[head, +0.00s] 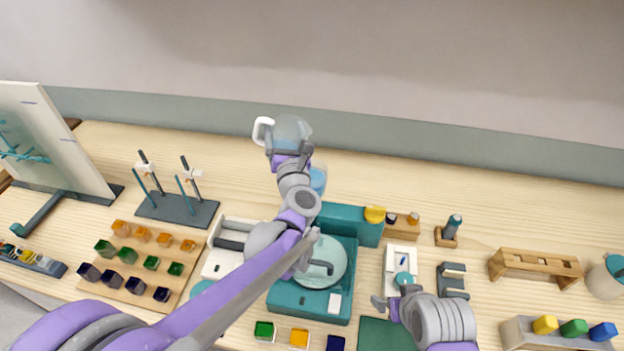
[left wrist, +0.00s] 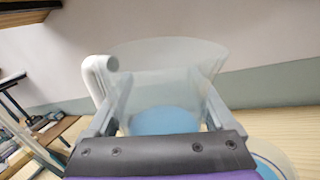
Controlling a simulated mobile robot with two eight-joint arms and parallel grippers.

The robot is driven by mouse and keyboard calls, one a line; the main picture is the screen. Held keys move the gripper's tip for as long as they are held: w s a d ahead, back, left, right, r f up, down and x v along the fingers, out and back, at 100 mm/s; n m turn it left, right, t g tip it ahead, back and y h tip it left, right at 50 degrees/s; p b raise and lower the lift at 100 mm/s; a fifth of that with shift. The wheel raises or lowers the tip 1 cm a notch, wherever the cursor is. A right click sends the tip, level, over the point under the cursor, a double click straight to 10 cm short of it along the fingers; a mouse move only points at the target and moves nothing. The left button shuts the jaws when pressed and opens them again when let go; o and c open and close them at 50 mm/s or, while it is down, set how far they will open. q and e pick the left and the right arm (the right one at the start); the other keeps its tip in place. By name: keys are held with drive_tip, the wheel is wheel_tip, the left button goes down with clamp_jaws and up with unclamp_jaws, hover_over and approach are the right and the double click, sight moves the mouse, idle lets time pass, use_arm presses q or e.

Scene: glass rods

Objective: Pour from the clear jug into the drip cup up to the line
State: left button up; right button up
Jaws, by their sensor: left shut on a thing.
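The clear jug (head: 291,130) with a white handle is held up at the back of the bench in the head view. My left gripper (head: 291,158) is shut on it. In the left wrist view the jug (left wrist: 165,80) stands between the fingers, with blue liquid low inside and its handle at the left. A clear vessel with blue in it (head: 318,180), perhaps the drip cup, is partly hidden behind my left arm. Its rim also shows at the lower right of the left wrist view (left wrist: 278,158).
A teal machine with a round pale plate (head: 325,262) lies under my left arm. A rod stand (head: 178,208) and a board of coloured cubes (head: 135,268) are at left. A wooden rack (head: 535,266) is at right. The back strip of bench right of the jug is clear.

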use_arm(q)
drive_tip(key=shift+d+n+g, duration=0.1)
drive_tip(key=shift+n+g, duration=0.2)
drive_tip(key=shift+n, duration=0.1)
drive_tip(key=s+a+r+p, duration=0.1)
drive_tip(key=s+a+r, duration=0.1)
drive_tip(key=s, duration=0.7)
drive_tip(key=shift+s+r, duration=0.4)
drive_tip(key=shift+r, duration=0.1)
use_arm(e)
drive_tip(key=shift+w+r, duration=0.6)
drive_tip(key=shift+r, duration=0.35)
